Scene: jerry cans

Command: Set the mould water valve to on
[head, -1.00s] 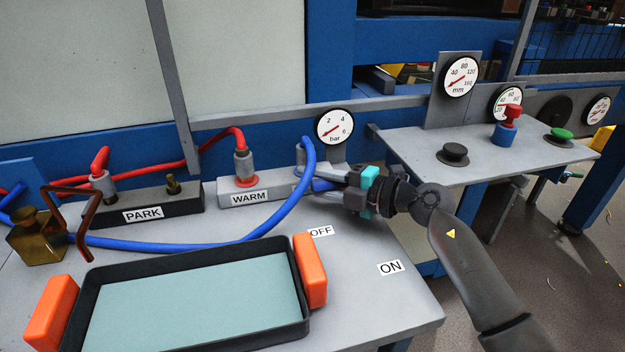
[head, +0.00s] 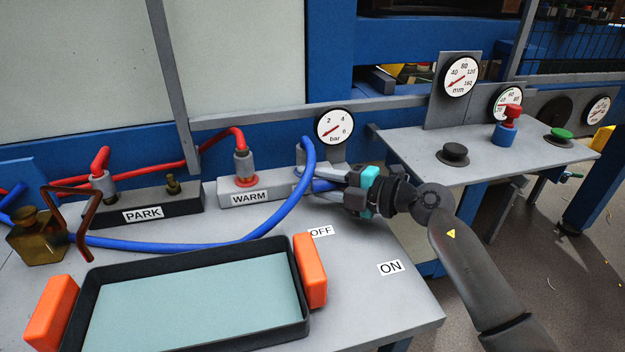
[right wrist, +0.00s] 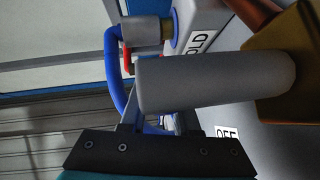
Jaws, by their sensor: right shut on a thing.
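The valve's OFF label (head: 321,231) and ON label (head: 391,267) lie on the grey table. My right gripper (head: 332,180) is beside the blue hose's upright end, behind the OFF label. It is shut on a part taken for the valve handle, which the gripper and wrist mostly hide. In the right wrist view a grey cylinder (right wrist: 210,82) lies across, close to the camera, with a brass body (right wrist: 290,40) at its right. The OFF label also shows there (right wrist: 228,134). My left gripper is not in view.
The blue hose (head: 270,225) loops over the table behind a black-rimmed tray (head: 190,252) with orange handles. Red hoses run to the PARK block (head: 143,214) and WARM block (head: 250,197). A brass block (head: 38,240) stands at left. The table around ON is clear.

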